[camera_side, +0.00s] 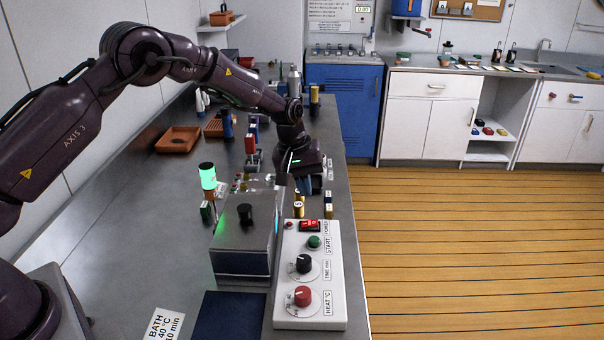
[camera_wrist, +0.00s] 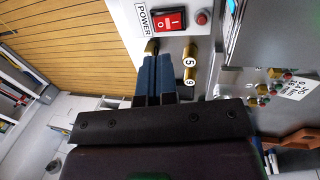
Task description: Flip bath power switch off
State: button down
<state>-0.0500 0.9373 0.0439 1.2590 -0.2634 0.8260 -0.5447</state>
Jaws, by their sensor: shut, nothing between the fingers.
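The white control panel (camera_side: 335,270) stands on the bench, with the red POWER rocker switch (camera_side: 310,225) at its far end. In the wrist view the switch (camera_wrist: 168,20) is at the top, marked I and O; I cannot tell which side is pressed. The grey bath (camera_side: 240,255) is left of the panel. My gripper (camera_side: 305,187) is beyond the panel's far end, apart from the switch. In the wrist view its blue fingers (camera_wrist: 155,62) are together and empty, pointing toward the panel's end.
Small gold cylinders numbered 5 (camera_wrist: 189,62) and 9 (camera_wrist: 188,82) stand close beside the fingers. A lit green lamp (camera_side: 208,176) stands left of the bath. Green button (camera_side: 314,242), black knob (camera_side: 303,263) and red knob (camera_side: 302,296) lie along the panel.

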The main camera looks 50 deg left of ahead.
aim_at(305, 224)
jog(key=f, duration=0.2)
jog(key=d+f, duration=0.1)
jog(key=f, duration=0.2)
jog(key=w+f, duration=0.1)
jog(key=f, duration=0.2)
jog(key=shift+w+d, duration=0.1)
jog(key=shift+d, duration=0.05)
jog(key=shift+w+d+f, duration=0.1)
jog(key=shift+f, duration=0.25)
jog(key=shift+f+g+y, duration=0.15)
jog(key=shift+g+y, duration=0.15)
jog(key=shift+s+a, duration=0.75)
jog(key=shift+a, duration=0.05)
